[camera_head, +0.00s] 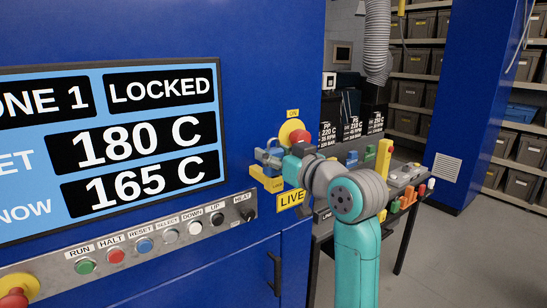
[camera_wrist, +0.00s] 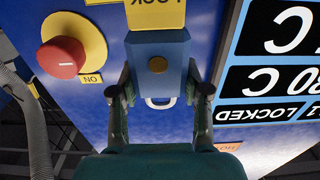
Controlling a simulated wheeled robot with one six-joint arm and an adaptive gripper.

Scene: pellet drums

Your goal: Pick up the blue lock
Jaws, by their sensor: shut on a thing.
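The blue lock (camera_wrist: 158,65) fills the middle of the wrist view, with a round brass spot on its face and a pale shackle at its lower end. My gripper (camera_wrist: 160,88) has one dark finger on each side of it and is shut on it. A yellow tag (camera_wrist: 156,13) reading "LOCK" shows against the lock's far end. In the head view, my gripper (camera_head: 277,160) is at the blue cabinet beside the red knob, and my arm hides part of the lock. I cannot tell whether the lock is still attached to the cabinet.
A red knob on a yellow disc (camera_wrist: 62,58) sits close beside the lock. The screen (camera_head: 110,145) reads "LOCKED", with a button row (camera_head: 160,240) below. A bench (camera_head: 400,200) with several coloured items stands right, and shelves of bins (camera_head: 412,95) stand behind.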

